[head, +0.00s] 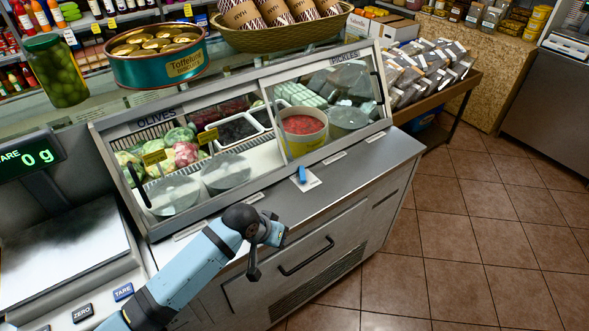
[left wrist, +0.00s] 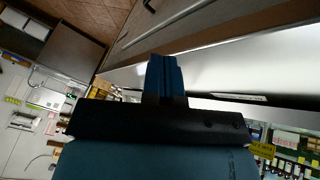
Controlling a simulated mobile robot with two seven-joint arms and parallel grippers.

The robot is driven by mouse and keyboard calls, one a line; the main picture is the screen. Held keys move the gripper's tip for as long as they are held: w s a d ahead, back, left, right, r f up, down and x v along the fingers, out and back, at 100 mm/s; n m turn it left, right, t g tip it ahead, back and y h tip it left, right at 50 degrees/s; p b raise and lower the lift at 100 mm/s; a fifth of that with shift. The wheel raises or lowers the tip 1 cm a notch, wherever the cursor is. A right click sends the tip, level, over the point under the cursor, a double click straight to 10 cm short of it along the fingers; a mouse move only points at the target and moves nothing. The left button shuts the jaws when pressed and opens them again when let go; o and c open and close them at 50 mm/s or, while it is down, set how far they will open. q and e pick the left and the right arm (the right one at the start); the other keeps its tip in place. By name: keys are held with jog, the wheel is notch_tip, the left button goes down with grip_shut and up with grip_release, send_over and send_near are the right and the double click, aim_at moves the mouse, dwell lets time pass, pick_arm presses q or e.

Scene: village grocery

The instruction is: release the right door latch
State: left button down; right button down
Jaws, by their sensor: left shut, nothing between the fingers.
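The right door (head: 322,105) is a glass panel under the PICKLES sign, and it looks closed. A small blue lever (head: 302,174) stands on a white plate on the steel ledge below it, and looks like the latch. My left gripper (head: 273,233) is below and left of the lever, apart from it, over the ledge's front edge. Its blue fingers (left wrist: 165,76) are shut and empty in the left wrist view. The lever cannot be made out in that view. My right gripper is in neither view.
The OLIVES door (head: 190,150) is to the left. A front handle (head: 307,256) sticks out below the ledge. The scale (head: 65,250) stands at the left. A biscuit tin (head: 157,65) and a basket (head: 280,35) stand on top. The tiled floor (head: 480,240) is clear at right.

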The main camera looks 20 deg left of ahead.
aim_at(302, 175)
pick_arm(q)
jog(key=shift+n+t, duration=0.3)
jog(key=shift+n, duration=0.5)
jog(key=w, duration=0.4)
jog(key=w+a+r, duration=0.1)
jog(key=w, duration=0.2)
jog(key=w+a, duration=0.1)
jog(key=w, duration=0.3)
jog(key=shift+w+r, duration=0.3)
jog(key=shift+r, duration=0.05)
jog(key=w+a+r+n, duration=0.1)
jog(key=w+a+r, duration=0.1)
jog(key=w, duration=0.3)
jog(key=w+a+r+n, duration=0.1)
jog(key=w+a+r, duration=0.1)
jog(key=w, duration=0.3)
jog(key=shift+w+a+t, duration=0.25)
jog(key=shift+a+t, duration=0.15)
jog(key=shift+a, duration=0.35)
